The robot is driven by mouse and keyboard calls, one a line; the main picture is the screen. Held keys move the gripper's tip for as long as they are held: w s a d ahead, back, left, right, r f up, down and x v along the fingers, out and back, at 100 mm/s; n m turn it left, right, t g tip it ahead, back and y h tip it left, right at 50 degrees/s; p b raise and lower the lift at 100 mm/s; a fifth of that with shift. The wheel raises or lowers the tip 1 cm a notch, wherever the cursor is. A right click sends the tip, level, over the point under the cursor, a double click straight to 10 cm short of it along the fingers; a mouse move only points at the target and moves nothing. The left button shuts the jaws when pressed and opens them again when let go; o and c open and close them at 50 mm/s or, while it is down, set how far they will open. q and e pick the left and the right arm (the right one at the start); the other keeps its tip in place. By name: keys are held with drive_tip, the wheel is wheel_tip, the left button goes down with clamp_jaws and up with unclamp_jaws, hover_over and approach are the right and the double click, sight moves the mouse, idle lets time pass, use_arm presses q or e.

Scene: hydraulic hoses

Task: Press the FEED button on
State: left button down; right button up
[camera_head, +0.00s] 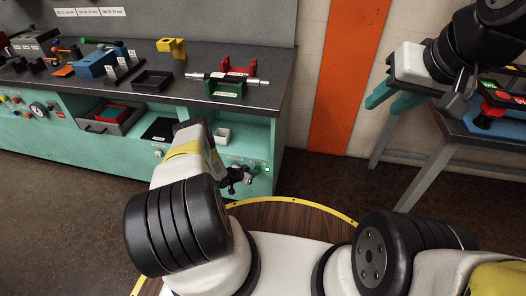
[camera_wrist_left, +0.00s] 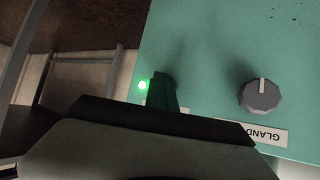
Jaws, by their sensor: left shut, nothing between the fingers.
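My left gripper (camera_head: 236,178) is shut and empty, at the front of the teal bench panel (camera_head: 258,150) below the worktop's right end. In the left wrist view its dark fingertips (camera_wrist_left: 163,88) are against or just in front of the panel (camera_wrist_left: 215,50); I cannot tell if they touch. A lit green lamp (camera_wrist_left: 142,86) is just left of them; it also shows in the head view (camera_head: 268,169). No FEED label is readable; the button may be hidden behind the fingers. My right gripper (camera_head: 458,98) is at the upper right, its jaws unclear.
A grey knob (camera_wrist_left: 260,95) with an upside-down GLAND label (camera_wrist_left: 255,133) is right of the fingers in the wrist view. A red and green fixture with a rod (camera_head: 230,80) stands on the worktop (camera_head: 285,75). A side table (camera_head: 490,125) stands right; floor lies between.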

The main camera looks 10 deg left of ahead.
use_arm(q)
drive_tip(key=shift+w+r, duration=0.5)
drive_tip(key=shift+r, duration=0.15)
drive_tip(key=shift+s, duration=0.1)
drive_tip(key=s, duration=0.6)
drive_tip(key=shift+s+a+f, duration=0.15)
drive_tip(key=shift+s+f, duration=0.15)
drive_tip(key=shift+f, duration=0.05)
